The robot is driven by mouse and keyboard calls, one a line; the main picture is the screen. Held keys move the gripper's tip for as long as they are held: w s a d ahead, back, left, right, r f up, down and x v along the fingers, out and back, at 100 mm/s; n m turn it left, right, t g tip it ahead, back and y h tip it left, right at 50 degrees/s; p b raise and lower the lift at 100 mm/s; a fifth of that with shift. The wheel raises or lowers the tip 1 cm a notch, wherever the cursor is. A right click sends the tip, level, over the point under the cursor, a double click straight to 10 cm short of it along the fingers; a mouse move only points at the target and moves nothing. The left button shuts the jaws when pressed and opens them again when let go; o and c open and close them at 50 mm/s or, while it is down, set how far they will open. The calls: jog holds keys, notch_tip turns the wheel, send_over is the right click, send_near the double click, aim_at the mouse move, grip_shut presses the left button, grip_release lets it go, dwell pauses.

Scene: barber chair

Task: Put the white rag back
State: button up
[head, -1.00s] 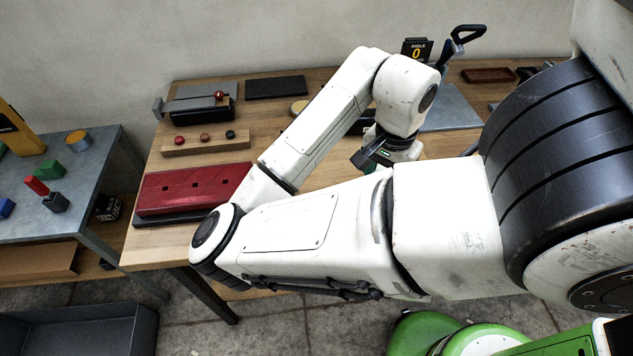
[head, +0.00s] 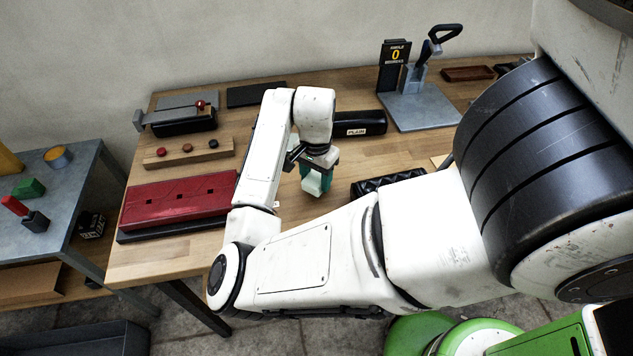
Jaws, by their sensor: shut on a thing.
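My gripper (head: 318,178) is over the middle of the wooden table, pointing down, with teal fingers. It is shut on a small white piece (head: 311,184), which looks like the white rag. Only a little of it shows; the fingers and wrist hide the rest. I cannot tell how far it hangs above the tabletop. No other white rag is visible.
A red block (head: 178,200) lies left on the wooden table (head: 268,218). A black roll (head: 359,123) lies behind my gripper, and a black quilted case (head: 388,184) lies right of it. A grey stand (head: 418,108) is farther back. Bare wood lies around my gripper.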

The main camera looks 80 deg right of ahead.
aim_at(317, 179)
jog(key=shift+s+f, duration=0.1)
jog(key=shift+f, duration=1.1)
jog(key=shift+f, duration=0.15)
jog(key=o, duration=1)
notch_tip(317, 179, up, 12)
jog(key=shift+r, duration=0.2)
